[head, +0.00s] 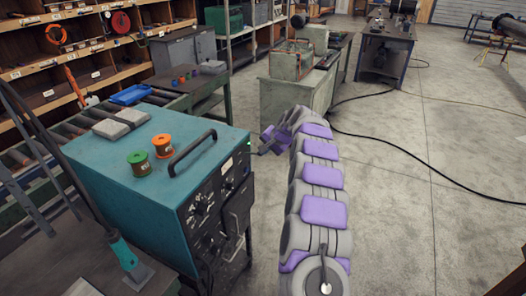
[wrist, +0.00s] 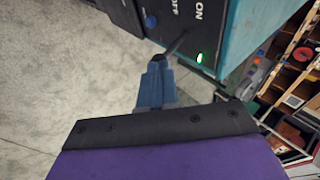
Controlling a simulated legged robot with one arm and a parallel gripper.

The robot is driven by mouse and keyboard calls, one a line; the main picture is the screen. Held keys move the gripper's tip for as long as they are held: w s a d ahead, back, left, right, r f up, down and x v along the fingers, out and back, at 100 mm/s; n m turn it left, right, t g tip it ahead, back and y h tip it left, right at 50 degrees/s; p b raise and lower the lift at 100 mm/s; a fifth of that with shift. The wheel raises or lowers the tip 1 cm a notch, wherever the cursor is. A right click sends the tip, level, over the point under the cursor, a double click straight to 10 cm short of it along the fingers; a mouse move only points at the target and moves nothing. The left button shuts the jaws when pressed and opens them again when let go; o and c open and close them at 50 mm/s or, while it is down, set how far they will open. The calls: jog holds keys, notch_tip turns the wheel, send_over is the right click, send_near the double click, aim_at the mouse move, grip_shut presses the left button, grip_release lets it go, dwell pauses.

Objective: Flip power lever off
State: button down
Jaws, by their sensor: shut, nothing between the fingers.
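The teal power unit (head: 150,150) stands at the left in the head view, with its dark control panel facing right. In the wrist view its panel (wrist: 195,30) carries ON and OFF labels and a lit green lamp (wrist: 199,57). A thin dark power lever (wrist: 178,43) sticks out beside the lamp and slants toward my fingertips. My gripper (wrist: 158,62) is shut and empty, its tips right at the lever's outer end. I cannot tell whether they touch. In the head view my gripper (head: 264,142) is beside the panel's right edge, and the lever is too small to make out.
A green spool (head: 140,163), an orange spool (head: 163,145) and a black handle (head: 192,155) are on top of the unit. A grey-green workbench (head: 290,95) stands beyond my arm. A black cable (head: 420,170) crosses the floor at the right, which is otherwise mostly clear.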

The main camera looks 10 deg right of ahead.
jog(key=shift+t+y, duration=0.4)
jog(key=shift+y, duration=0.2)
jog(key=f+b, duration=0.1)
jog(key=f, duration=0.1)
jog(key=f+b, duration=0.1)
jog(key=s+d+f+b, duration=0.1)
jog(key=f, duration=0.1)
jog(key=shift+d+f, duration=0.1)
jog(key=shift+f, duration=0.25)
jog(key=shift+r+p, duration=0.55)
jog(key=shift+r, duration=0.2)
jog(key=shift+d, duration=0.1)
